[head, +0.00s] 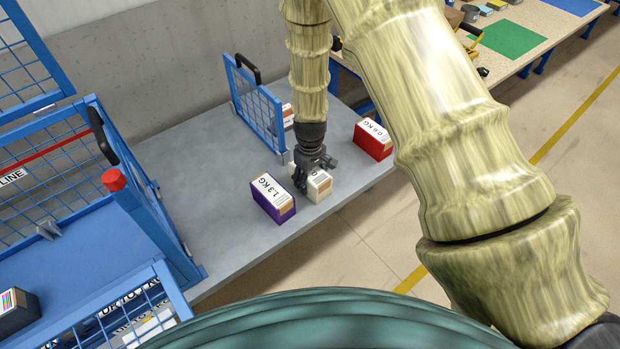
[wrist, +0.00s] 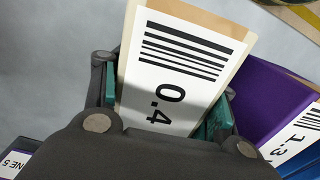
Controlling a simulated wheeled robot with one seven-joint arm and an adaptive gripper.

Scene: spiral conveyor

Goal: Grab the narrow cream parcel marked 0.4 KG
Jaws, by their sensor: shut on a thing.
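The narrow cream parcel (head: 319,187) is on the grey table in the head view, just right of the purple parcel. In the wrist view its top label reads 0.4 with a barcode on the cream parcel (wrist: 172,75). My gripper (head: 314,172) is over it from above, with a finger on each side. In the wrist view my gripper (wrist: 165,115) is shut on the parcel's two long sides. The lower part of the parcel's label is hidden behind the gripper body. I cannot tell whether the parcel is lifted off the table.
The purple parcel marked 1.3 KG (head: 273,200) stands close on the left. A red parcel marked 0.6 KG (head: 373,140) is to the right. A blue mesh panel (head: 257,105) stands behind. The grey table (head: 225,235) is clear at front left.

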